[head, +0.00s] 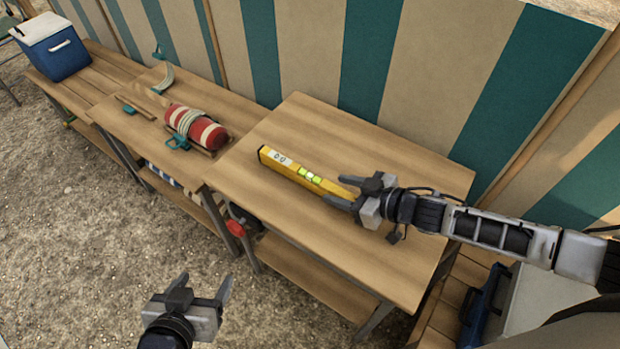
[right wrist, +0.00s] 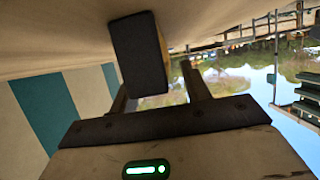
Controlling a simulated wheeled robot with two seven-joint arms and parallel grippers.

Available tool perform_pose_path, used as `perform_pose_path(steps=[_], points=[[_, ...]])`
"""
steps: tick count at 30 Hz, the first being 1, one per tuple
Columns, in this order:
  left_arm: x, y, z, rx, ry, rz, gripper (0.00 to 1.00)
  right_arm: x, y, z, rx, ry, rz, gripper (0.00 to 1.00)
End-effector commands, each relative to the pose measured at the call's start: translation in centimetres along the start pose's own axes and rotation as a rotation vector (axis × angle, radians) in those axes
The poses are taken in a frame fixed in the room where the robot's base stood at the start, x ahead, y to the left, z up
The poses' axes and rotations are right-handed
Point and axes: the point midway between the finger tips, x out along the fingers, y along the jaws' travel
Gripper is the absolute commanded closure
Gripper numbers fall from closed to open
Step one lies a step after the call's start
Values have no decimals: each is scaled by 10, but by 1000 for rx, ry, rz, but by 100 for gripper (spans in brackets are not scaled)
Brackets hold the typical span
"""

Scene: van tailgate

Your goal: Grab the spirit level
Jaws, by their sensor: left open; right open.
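The yellow spirit level (head: 290,170) lies on the nearest wooden table, with a pale label and green vials on its upper side. My right gripper (head: 344,192) is open at the level's right end, with one finger towards each side of it. In the right wrist view the level's dark end (right wrist: 140,55) shows large ahead of the fingers, overlapping the left one in the picture. I cannot tell whether a finger touches it. My left gripper (head: 206,284) is open and empty over the gravel, well away from the table.
The wooden table (head: 400,270) is otherwise clear around the level. A lower table at the left holds a red roll (head: 205,132) with pale straps. A blue cooler (head: 60,55) stands farther back. A striped teal and beige wall (head: 420,60) runs behind the tables.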

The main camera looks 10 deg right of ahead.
Motion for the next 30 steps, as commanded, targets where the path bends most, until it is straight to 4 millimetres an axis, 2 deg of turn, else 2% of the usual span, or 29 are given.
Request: perform_pose_path(steps=[5, 6, 10, 11, 23, 26, 29, 30], points=[[0, 0, 1, 0, -2, 0, 32, 0, 0, 0, 0, -1, 0, 53], [0, 0, 1, 0, -2, 0, 32, 0, 0, 0, 0, -1, 0, 58], [0, 0, 1, -2, -2, -1, 32, 0, 0, 0, 0, 0, 0, 94], [0, 0, 1, -3, -1, -1, 32, 0, 0, 0, 0, 0, 0, 100], [0, 1, -1, -7, 0, -1, 32, -2, 0, -6, -1, 3, -1, 100], [-1, 1, -2, -7, 0, -1, 32, -6, 0, -15, -3, 4, -2, 100], [-3, 1, -4, -6, 1, -2, 32, -13, 1, -32, -5, 6, -2, 100], [-4, 1, -5, -6, 1, -2, 32, -16, -8, -39, -1, 5, -5, 100]])
